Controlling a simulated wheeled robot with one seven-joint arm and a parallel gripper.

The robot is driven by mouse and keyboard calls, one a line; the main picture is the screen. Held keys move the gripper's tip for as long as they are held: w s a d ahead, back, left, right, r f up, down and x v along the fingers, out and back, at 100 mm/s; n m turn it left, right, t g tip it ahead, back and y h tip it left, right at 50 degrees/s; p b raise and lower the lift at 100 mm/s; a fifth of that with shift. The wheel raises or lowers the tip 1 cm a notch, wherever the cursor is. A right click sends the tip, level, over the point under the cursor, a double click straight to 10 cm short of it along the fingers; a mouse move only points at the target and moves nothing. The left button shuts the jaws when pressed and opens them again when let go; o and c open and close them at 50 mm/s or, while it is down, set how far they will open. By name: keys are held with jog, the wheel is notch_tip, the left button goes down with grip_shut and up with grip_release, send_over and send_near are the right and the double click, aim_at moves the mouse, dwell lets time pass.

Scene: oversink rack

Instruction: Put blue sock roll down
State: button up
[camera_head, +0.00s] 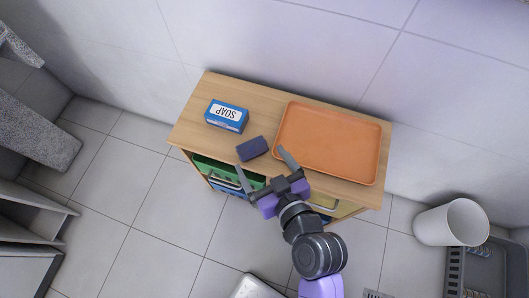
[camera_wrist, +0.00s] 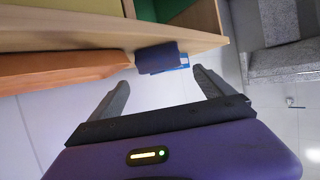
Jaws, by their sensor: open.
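The dark blue sock roll (camera_head: 252,148) lies on the wooden top of the small cabinet (camera_head: 181,133), between the soap box and the orange tray. It also shows in the wrist view (camera_wrist: 157,56), beyond and between my fingertips. My gripper (camera_head: 263,163) is open and empty at the cabinet's front edge, with its fingers spread towards the sock roll. In the wrist view my gripper (camera_wrist: 161,80) has nothing between its fingers, and a gap shows between the fingers and the roll.
A blue soap box (camera_head: 227,116) lies left of the sock roll. An orange tray (camera_head: 330,143), empty, covers the right part of the top. A green drawer (camera_head: 215,169) is below the front edge. A white bin (camera_head: 450,223) and a grey crate (camera_head: 487,268) stand on the floor at right.

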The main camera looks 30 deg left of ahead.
jog(key=shift+s+d+r, duration=0.2)
jog(key=shift+s+d, duration=0.05)
jog(key=shift+d, duration=0.15)
jog(key=shift+d, duration=0.1)
jog(key=s+d+f+m+t+h, duration=0.1)
jog(key=s+d+m+t+h, duration=0.25)
jog(key=d, duration=0.75)
jog(key=s+d+m+t+h, duration=0.2)
jog(key=d+m+h, duration=0.15)
jog(key=d, duration=0.65)
jog(key=s+d+r+m+t+h, duration=0.1)
jog(key=s+d+r+m+h, duration=0.1)
jog(key=s+d+r, duration=0.3)
jog(key=s+d+m, duration=0.1)
jog(key=d, duration=0.2)
jog(key=shift+s+d, duration=0.3)
jog(key=shift+d, duration=0.05)
jog(key=shift+o, duration=0.5)
jog(key=s+d+r+m+t+h, duration=0.1)
jog(key=s+d+r+h, duration=0.1)
jog(key=r, duration=0.4)
jog(key=s+d, duration=0.1)
jog(key=s, duration=0.1)
jog(key=shift+s+r+m, duration=0.2)
jog(key=shift+s+m, duration=0.2)
jog(key=shift+d, duration=0.15)
